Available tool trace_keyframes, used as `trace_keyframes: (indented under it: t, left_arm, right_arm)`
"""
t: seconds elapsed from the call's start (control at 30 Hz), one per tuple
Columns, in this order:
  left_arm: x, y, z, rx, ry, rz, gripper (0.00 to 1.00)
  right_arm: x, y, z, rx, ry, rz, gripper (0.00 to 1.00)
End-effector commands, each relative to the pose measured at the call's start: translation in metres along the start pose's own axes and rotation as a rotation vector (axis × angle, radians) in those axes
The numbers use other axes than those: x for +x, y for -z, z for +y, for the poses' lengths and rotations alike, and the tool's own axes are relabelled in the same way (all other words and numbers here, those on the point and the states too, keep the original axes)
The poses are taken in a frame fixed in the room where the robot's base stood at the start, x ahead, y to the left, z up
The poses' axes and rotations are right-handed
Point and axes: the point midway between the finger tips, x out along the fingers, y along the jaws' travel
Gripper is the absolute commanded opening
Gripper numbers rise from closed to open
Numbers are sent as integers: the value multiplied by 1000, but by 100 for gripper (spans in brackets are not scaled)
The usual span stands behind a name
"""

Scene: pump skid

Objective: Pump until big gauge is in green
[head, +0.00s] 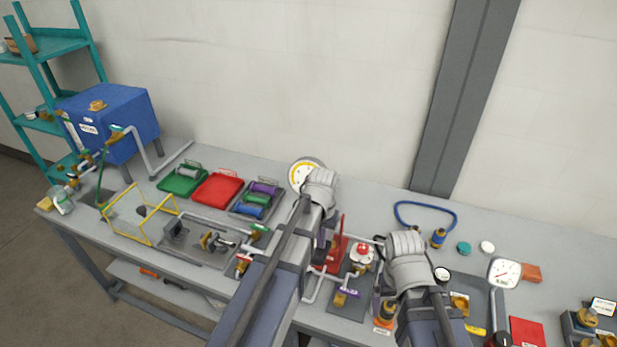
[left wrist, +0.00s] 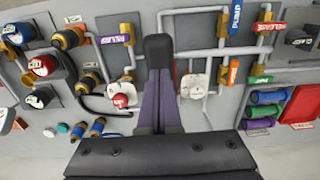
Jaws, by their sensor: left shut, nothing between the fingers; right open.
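The big gauge (head: 301,173), a white dial with a yellow rim, stands at the back of the bench. My left wrist covers its right side, and I cannot read the needle. A red stand with an upright rod (head: 338,247) is right of my left gripper (head: 321,240). That gripper is shut and empty, pointing down; its dark fingers also show in the left wrist view (left wrist: 158,50).
A smaller white gauge (head: 505,272) stands at the right. A red knob (head: 362,251) is between my arms. A yellow frame (head: 142,212), red tray (head: 217,188) and blue tank (head: 118,120) are left. Pipes and valves crowd the front; the back strip is clearer.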

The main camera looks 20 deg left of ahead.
Motion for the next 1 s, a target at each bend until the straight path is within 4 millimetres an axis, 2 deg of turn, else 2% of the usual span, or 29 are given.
trace_keyframes:
  t: [0.47,1.0]
  left_arm:
    - [-3,0,0,0,0,0,0]
    - [-50,0,0,0,0,0,0]
  right_arm:
    - [-3,0,0,0,0,0,93]
    - [-50,-3,5,0,0,0,93]
